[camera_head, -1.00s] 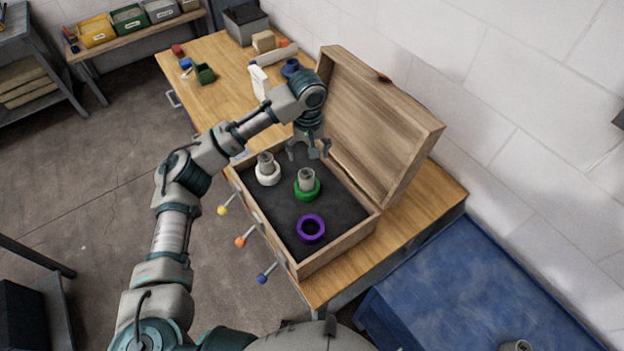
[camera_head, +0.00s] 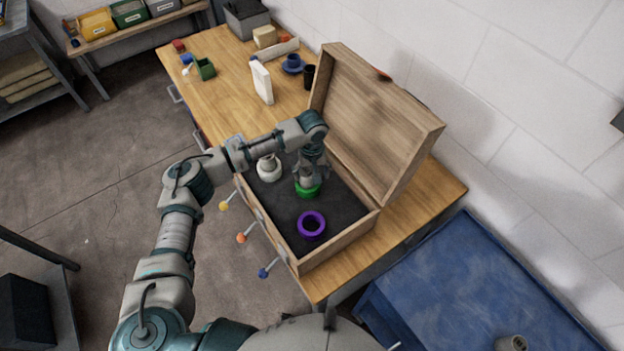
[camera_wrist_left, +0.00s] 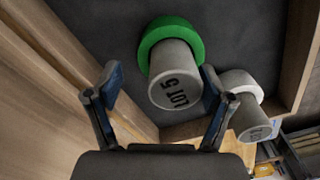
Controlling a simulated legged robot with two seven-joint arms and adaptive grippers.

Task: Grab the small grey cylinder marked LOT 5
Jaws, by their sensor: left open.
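The grey cylinder marked LOT 5 (camera_wrist_left: 174,90) stands in a green ring (camera_head: 307,190) inside the open wooden box. In the left wrist view the green ring (camera_wrist_left: 165,35) is around its lower part and its lettered top faces the camera. My left gripper (camera_head: 308,177) is over it, and in the head view hides most of the cylinder. In the left wrist view the open fingers (camera_wrist_left: 160,76) are on either side of the cylinder, the right one closer to it. I cannot tell whether either finger touches it. My right gripper is not in view.
A second grey cylinder (camera_wrist_left: 243,110) stands in a white ring (camera_head: 268,174) close by. An empty purple ring (camera_head: 311,238) is nearer the box's front. The raised wooden lid (camera_head: 375,125) stands along the right side. A blue table (camera_head: 470,290) with another cylinder (camera_head: 513,343) is at lower right.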

